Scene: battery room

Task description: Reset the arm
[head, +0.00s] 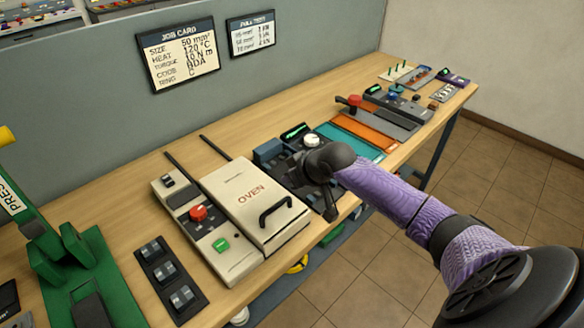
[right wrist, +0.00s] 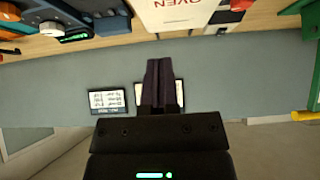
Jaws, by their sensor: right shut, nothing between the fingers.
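My right arm comes in from the lower right in the head view, with a purple patterned sleeve. Its gripper (head: 330,205) hangs over the bench's front edge, just right of the white oven (head: 245,185). In the right wrist view the dark fingers of this gripper (right wrist: 159,65) are together with nothing between them. They point toward the bench and cover part of a wall card. My left gripper does not show in either view.
The wooden bench (head: 120,200) carries a green press (head: 80,265) at left, a control box with a red knob (head: 198,213), dark switches (head: 168,278) and an orange tray (head: 365,135). A job card (head: 178,55) hangs on the grey partition (head: 110,110). Tiled floor (head: 500,180) lies right.

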